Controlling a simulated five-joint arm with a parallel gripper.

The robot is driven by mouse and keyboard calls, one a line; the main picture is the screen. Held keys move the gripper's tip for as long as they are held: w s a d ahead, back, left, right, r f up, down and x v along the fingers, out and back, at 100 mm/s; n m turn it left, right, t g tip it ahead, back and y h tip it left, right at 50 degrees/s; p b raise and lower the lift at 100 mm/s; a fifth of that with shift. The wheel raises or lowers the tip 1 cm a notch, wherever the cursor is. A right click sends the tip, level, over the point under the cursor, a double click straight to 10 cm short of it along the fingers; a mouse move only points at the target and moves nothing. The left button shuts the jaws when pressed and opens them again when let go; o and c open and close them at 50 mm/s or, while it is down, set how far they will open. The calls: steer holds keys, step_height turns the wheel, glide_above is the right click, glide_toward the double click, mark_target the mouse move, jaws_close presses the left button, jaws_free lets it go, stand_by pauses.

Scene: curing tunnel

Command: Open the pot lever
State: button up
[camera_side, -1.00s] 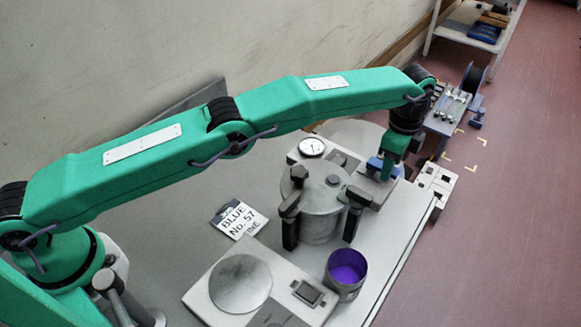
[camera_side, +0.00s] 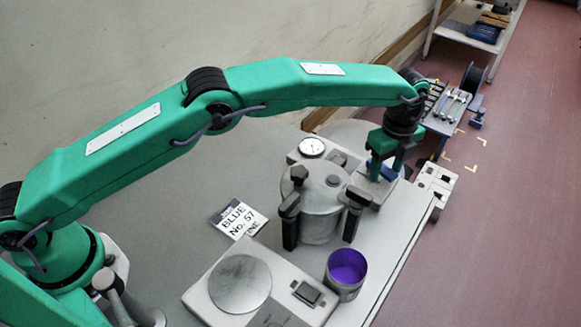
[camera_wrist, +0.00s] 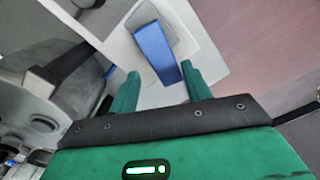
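The blue lever (camera_side: 388,175) is on a light grey unit at the right side of the metal pot (camera_side: 320,213). In the wrist view the blue lever (camera_wrist: 153,48) slants away from me, its near end between my fingertips. My gripper (camera_side: 385,163) is pointing down over the lever in the side view and partly hides it. In the wrist view my gripper (camera_wrist: 160,72) is open, one green finger on each side of the lever's near end. I cannot tell whether either finger touches it. The pot's lid is on, with black-handled clamps around it.
A gauge (camera_side: 312,147) stands behind the pot. A scale with a round plate (camera_side: 240,284) and a can of purple paint (camera_side: 346,272) are in front. A label card (camera_side: 238,218) lies left of the pot. The bench's right edge is close to the lever.

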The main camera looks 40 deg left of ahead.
mark_target(385, 173)
steer(key=shift+s+a+m, duration=0.1)
steer(key=shift+s+m, duration=0.1)
steer(key=shift+m, duration=0.1)
steer(key=s+a+r+n, duration=0.1)
steer(key=a+r+n, duration=0.35)
steer(key=r, duration=0.35)
steer(key=a+r+n, duration=0.3)
steer(key=r+n, duration=0.3)
steer(key=r, duration=0.1)
steer(key=s+a+r+n+t, duration=0.1)
steer(key=s+a+r+n, duration=0.4)
steer(key=a+n, duration=0.5)
steer(key=shift+s+a+r+n+t+h, duration=0.25)
steer(key=shift+s+n+t+h, duration=0.15)
steer(key=shift+s+n, duration=1)
steer(key=shift+w, duration=0.2)
